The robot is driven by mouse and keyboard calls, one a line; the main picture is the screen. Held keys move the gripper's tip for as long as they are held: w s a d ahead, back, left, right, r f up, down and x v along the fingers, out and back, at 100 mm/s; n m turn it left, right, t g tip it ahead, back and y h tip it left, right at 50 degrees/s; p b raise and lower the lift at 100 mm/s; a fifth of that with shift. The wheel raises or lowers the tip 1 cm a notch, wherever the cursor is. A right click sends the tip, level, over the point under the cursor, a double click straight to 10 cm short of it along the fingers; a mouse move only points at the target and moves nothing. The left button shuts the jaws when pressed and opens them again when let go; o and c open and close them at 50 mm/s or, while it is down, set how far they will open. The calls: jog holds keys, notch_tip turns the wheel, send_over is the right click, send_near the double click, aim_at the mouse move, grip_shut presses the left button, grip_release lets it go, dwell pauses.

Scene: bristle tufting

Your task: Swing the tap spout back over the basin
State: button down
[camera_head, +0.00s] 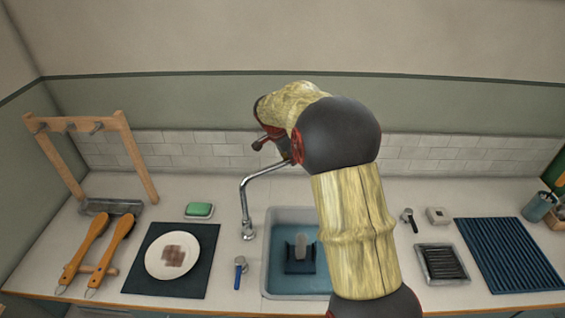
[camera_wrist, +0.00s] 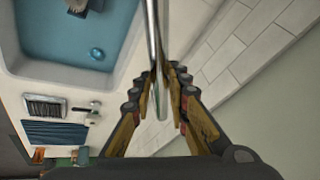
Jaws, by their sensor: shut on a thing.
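The tap spout (camera_head: 262,173) is a thin chrome tube that rises from its base behind the basin's left corner and bends right, toward the tiled wall. Its far end is hidden behind my arm in the head view. My gripper (camera_head: 268,140) is at that far end, mostly hidden by my wrist. In the wrist view the spout (camera_wrist: 152,35) runs between the fingers of my gripper (camera_wrist: 160,82), which is shut on it. The basin (camera_head: 267,282), blue inside, lies in front of the spout. It also shows at upper left in the wrist view (camera_wrist: 45,72).
A dark block holder (camera_head: 300,265) stands in the basin. Left are a blue-handled lever (camera_head: 239,272), a green sponge (camera_head: 199,210), a plate (camera_head: 160,262) and a wooden rack (camera_head: 140,165). Right are a dark tray (camera_head: 465,265) and a ribbed blue mat (camera_head: 510,255). The tiled wall is close behind my gripper.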

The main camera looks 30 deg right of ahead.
jog(key=s+a+m+g+b, duration=0.2)
jog(key=s+m+b, duration=0.4)
jog(key=s, duration=0.3)
jog(key=shift+s+a+g, duration=0.4)
jog(key=shift+a, duration=0.35)
jog(key=c, duration=1.8)
grip_release()
jog(key=shift+s+a, duration=0.1)
jog(key=shift+o, duration=0.4)
jog(key=v, duration=1.2)
jog(key=shift+a, duration=0.15)
jog(key=shift+f, duration=0.1)
